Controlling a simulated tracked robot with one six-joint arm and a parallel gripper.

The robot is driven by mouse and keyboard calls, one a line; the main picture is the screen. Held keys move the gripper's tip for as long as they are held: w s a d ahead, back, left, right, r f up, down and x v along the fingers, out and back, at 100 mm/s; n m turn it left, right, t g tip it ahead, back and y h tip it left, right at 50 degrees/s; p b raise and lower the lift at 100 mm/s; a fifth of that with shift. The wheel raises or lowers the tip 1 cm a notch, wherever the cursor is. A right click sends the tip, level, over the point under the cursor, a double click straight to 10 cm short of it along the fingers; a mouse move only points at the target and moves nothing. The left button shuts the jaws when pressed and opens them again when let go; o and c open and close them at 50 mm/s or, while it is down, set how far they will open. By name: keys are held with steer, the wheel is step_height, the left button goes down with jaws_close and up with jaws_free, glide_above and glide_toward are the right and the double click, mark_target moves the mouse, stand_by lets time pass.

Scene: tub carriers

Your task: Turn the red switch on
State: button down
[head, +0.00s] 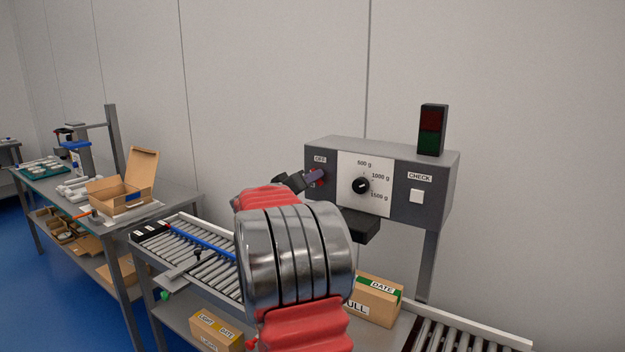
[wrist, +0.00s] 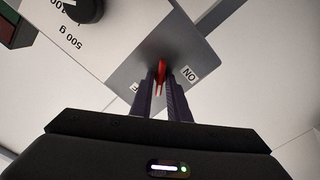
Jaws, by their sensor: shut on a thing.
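The red switch (wrist: 161,76) is on the left part of a grey control box (head: 431,190), by the OFF label (head: 320,159). The wrist view shows an ON label (wrist: 189,75) to the right of the switch and a partly hidden label to its left. My gripper (wrist: 163,92) is shut on the red switch, with a dark finger on each side of it. In the head view my gripper (head: 314,178) is at the box's left side, and the switch is mostly hidden. The switch's exact position is hard to tell.
The box also has a black dial (head: 361,185), a white CHECK button (head: 416,196) and a stack light (head: 432,130) on top. A roller conveyor (head: 205,262) runs below, with a DATE carton (head: 372,304). A bench (head: 166,209) with an open carton stands left.

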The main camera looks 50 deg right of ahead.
steer(key=n, duration=1)
steer(key=shift+w+a+f+n, duration=0.1)
steer(key=shift+w+f+n, duration=0.15)
steer(key=shift+f+n, duration=0.05)
steer(key=c, duration=2)
jaws_free()
steer(key=shift+o, duration=1.2)
steer(key=s+a, duration=0.1)
steer(key=a, duration=1.2)
steer(key=shift+s+a, duration=0.2)
steer(key=shift+a, duration=0.15)
